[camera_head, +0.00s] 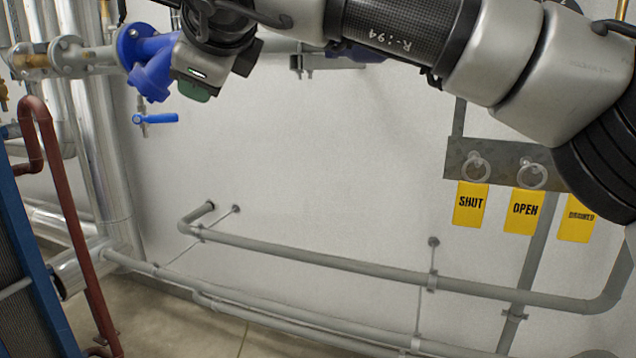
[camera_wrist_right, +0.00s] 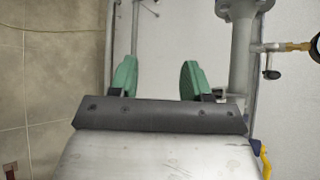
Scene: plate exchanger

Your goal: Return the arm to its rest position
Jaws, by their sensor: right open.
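My right arm comes in from the right across the top of the head view. Its gripper (camera_head: 196,88) is at the upper left, in front of the wall and close to the blue pipe fitting in the picture; I cannot tell the gap between them. In the right wrist view the two green fingers of my right gripper (camera_wrist_right: 159,78) stand well apart with nothing between them. My left gripper is not in view.
A blue fitting (camera_head: 150,68) and a blue-handled valve (camera_head: 158,118) are at the upper left. A red pipe (camera_head: 66,205) stands at left. Yellow SHUT (camera_head: 470,204) and OPEN (camera_head: 523,212) tags hang at right. Grey pipes (camera_head: 330,262) run along the lower wall.

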